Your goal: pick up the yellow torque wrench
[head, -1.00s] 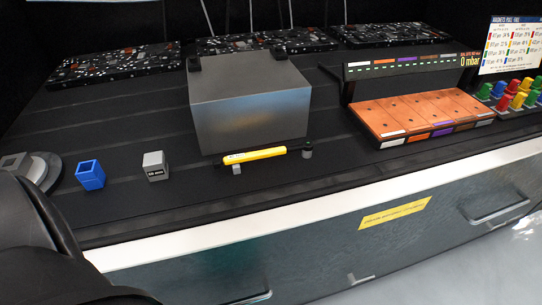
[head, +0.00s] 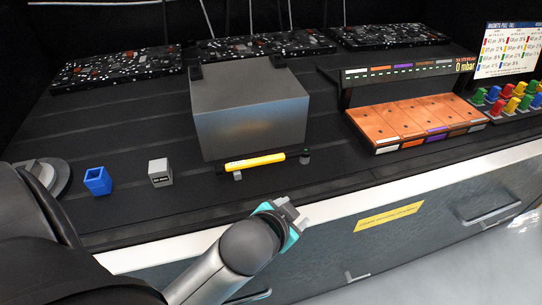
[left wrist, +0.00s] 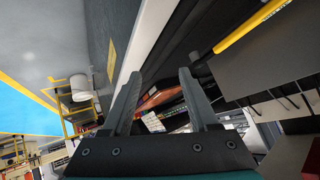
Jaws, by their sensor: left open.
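The yellow torque wrench (head: 256,161) lies on the black bench top in front of a grey metal box, resting on small supports. Its yellow handle also shows in the left wrist view (left wrist: 245,29) at the upper right, beyond and to the side of my fingers. My left gripper (head: 294,216) is near the front edge of the bench, below and right of the wrench in the head view, apart from it. In the left wrist view my left gripper (left wrist: 158,100) has its two fingers spread with nothing between them. My right gripper is not in view.
The grey metal box (head: 250,125) stands close behind the wrench. A blue holder (head: 98,181) and a grey block (head: 160,173) sit to the left. A copper electrode rack (head: 415,122) and coloured knobs (head: 512,104) are at the right. Bench top between wrench and front edge is clear.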

